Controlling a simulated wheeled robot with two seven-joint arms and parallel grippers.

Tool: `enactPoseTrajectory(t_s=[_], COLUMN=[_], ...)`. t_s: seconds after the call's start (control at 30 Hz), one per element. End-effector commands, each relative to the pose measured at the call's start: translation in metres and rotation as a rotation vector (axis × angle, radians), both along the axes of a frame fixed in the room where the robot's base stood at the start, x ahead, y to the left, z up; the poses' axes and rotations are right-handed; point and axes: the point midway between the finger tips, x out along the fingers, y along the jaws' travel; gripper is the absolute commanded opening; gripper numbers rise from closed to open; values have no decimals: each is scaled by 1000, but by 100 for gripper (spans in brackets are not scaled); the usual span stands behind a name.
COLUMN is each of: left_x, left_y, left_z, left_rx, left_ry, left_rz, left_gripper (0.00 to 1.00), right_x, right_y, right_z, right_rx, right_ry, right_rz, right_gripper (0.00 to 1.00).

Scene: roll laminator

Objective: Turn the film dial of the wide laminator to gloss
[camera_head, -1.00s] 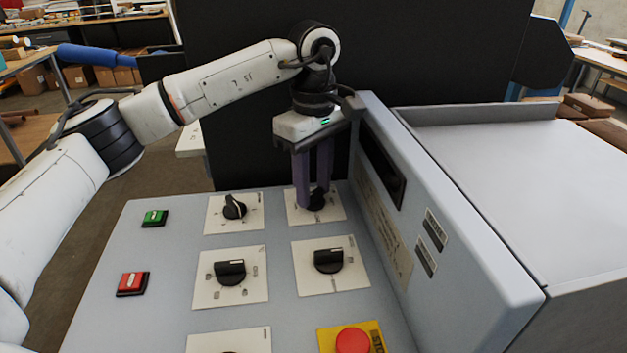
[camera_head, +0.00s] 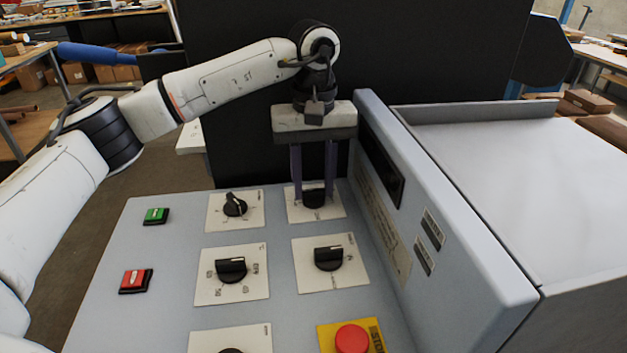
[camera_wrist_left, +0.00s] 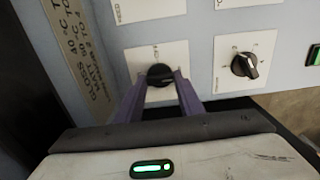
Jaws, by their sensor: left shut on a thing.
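The control panel (camera_head: 135,240) carries several black dials on white plates. My left gripper (camera_head: 314,198) points down at the far right dial (camera_head: 314,197), beside the raised side housing. Its two purple fingers stand on either side of this dial and are shut on it. In the left wrist view the dial (camera_wrist_left: 160,75) sits between the fingertips of the gripper (camera_wrist_left: 161,80), its plate (camera_wrist_left: 145,55) partly hidden by the fingers. The plate's lettering is too small to read. My right gripper is not in view.
Another dial (camera_head: 235,206) is close to the left of the held one, and one more (camera_head: 329,258) is nearer the front. A green button (camera_head: 156,216), a red button (camera_head: 136,280) and a red stop button (camera_head: 352,339) are on the panel. The raised housing (camera_head: 440,220) borders it on the right.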

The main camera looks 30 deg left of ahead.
Motion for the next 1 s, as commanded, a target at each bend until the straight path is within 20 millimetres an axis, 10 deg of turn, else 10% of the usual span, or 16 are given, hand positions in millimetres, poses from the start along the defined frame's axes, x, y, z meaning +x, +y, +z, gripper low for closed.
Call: enactPoseTrajectory(t_s=[0.47,0.5,0.6,1.0], left_x=[0,0,0,1], left_y=[-1,-1,-1,0], left_z=[0,0,0,9], left_rx=[-2,-2,-1,0], left_ry=[1,1,0,-3], left_rz=[-19,-19,-18,-14], left_gripper=[12,38,53,53], right_x=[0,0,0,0], right_y=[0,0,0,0], right_z=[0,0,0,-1], right_rx=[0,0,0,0], right_ry=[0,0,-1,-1], right_rz=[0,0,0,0], right_gripper=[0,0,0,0])
